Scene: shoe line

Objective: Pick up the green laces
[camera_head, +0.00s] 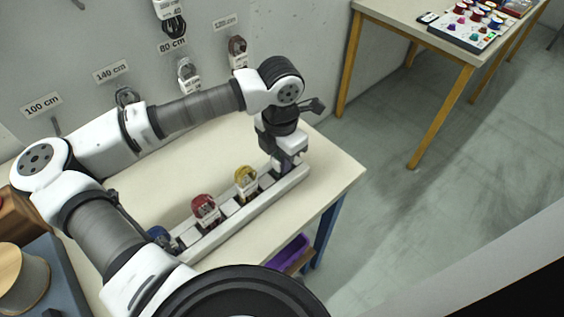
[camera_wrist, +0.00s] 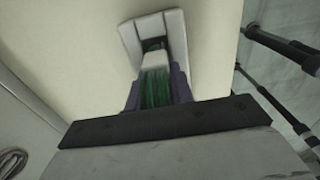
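The green laces (camera_wrist: 156,90) show in the wrist view as a bundle with a white band at its far end. The two dark purple-grey fingers of my gripper (camera_wrist: 157,94) press against both sides of the bundle, with no gap that I can see. In the head view my gripper (camera_head: 287,161) points down at the far right end of a pale rail (camera_head: 246,212). The green laces are hidden there by my gripper. The rail's end (camera_wrist: 176,38) shows just beyond the laces in the wrist view.
Yellow laces (camera_head: 246,180), red laces (camera_head: 205,208) and blue laces (camera_head: 160,236) stand along the rail on the cream table (camera_head: 338,172). More laces hang on the labelled wall behind. A purple bin (camera_head: 288,254) is below the table edge. A second table (camera_head: 395,12) stands at upper right.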

